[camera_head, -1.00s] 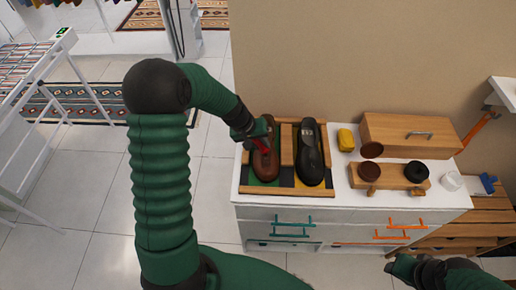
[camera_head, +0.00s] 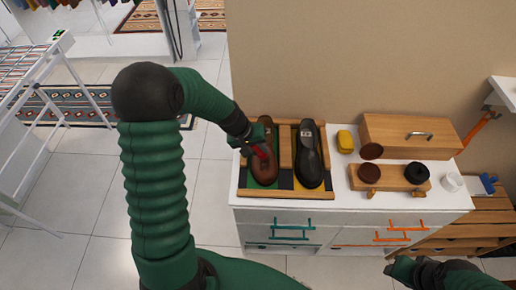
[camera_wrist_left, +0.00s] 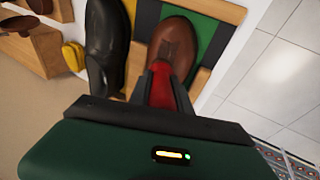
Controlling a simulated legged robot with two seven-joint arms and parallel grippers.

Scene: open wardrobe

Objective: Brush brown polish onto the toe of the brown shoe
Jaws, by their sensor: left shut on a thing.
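The brown shoe (camera_head: 265,174) lies in the left bay of a wooden tray (camera_head: 242,181) on the white cabinet, toe toward me. It also shows in the left wrist view (camera_wrist_left: 176,34). My left gripper (camera_head: 258,152) is over the shoe's front half, shut on a red-handled brush (camera_wrist_left: 162,88). The brush's bristles are hidden, so I cannot tell whether they touch the leather. A brown polish tin (camera_head: 369,173) sits on a wooden stand right of the tray. My right gripper (camera_head: 402,266) is low at the right, away from the cabinet; its jaws are unclear.
A black shoe (camera_head: 310,160) lies beside the brown one. A black tin (camera_head: 416,173), a brown round piece (camera_head: 371,151), a yellow sponge (camera_head: 345,141), a wooden box (camera_head: 408,132) and a white cup (camera_head: 452,183) stand to the right. Wall behind.

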